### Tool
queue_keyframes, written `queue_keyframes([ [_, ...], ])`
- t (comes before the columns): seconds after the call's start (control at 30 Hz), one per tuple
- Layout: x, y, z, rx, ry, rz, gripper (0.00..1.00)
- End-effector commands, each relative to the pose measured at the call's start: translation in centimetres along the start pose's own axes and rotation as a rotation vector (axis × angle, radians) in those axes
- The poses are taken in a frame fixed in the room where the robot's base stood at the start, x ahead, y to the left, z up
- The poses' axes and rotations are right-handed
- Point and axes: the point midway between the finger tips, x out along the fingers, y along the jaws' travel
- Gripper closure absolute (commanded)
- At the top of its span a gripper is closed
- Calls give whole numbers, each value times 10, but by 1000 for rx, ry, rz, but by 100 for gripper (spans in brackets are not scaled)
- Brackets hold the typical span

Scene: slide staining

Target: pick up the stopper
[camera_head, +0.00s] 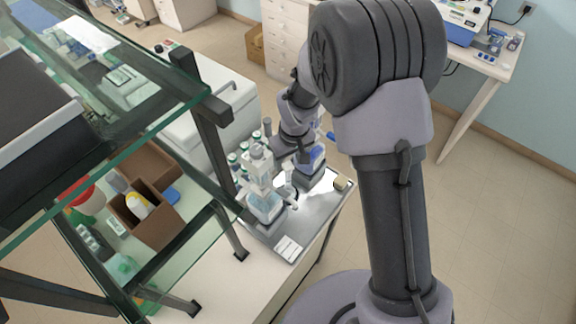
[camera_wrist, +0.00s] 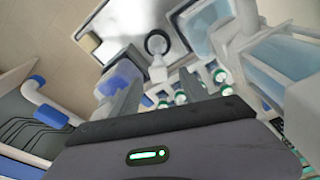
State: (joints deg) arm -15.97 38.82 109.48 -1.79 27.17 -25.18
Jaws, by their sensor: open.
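A small clear, pale piece, which looks like the stopper (camera_wrist: 157,71), shows between and just beyond my fingers in the wrist view. A dark round ring with a pale centre (camera_wrist: 157,43) is right behind it. In the head view a small clear upright piece (camera_head: 289,187), probably the same one, is on the metal tray (camera_head: 318,203). My gripper (camera_wrist: 154,88) is open, with one grey finger on each side of the clear piece and no clear contact. In the head view my gripper is mostly hidden behind my arm and glassware.
A clear jar with bluish liquid (camera_head: 266,206) stands close left of the clear piece. Several green-and-white capped bottles (camera_head: 237,170) stand behind it. A blue-and-white container (camera_head: 313,158) is close to my gripper. A glass shelf (camera_head: 185,255) is at the left. The tray's front right has free room.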

Motion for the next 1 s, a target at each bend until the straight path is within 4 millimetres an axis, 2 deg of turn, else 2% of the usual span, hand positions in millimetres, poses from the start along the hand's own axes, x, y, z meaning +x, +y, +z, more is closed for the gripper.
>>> queue_keyframes([
  [0.03,10,1,2,1,-3,-1,47],
  [0.13,24,1,1,1,-1,0,47],
  [0.37,27,1,1,0,1,0,47],
  [0.63,26,1,1,1,1,0,98],
  [0.9,25,1,0,1,1,0,100],
  [1.0,11,1,-2,1,4,1,100],
])
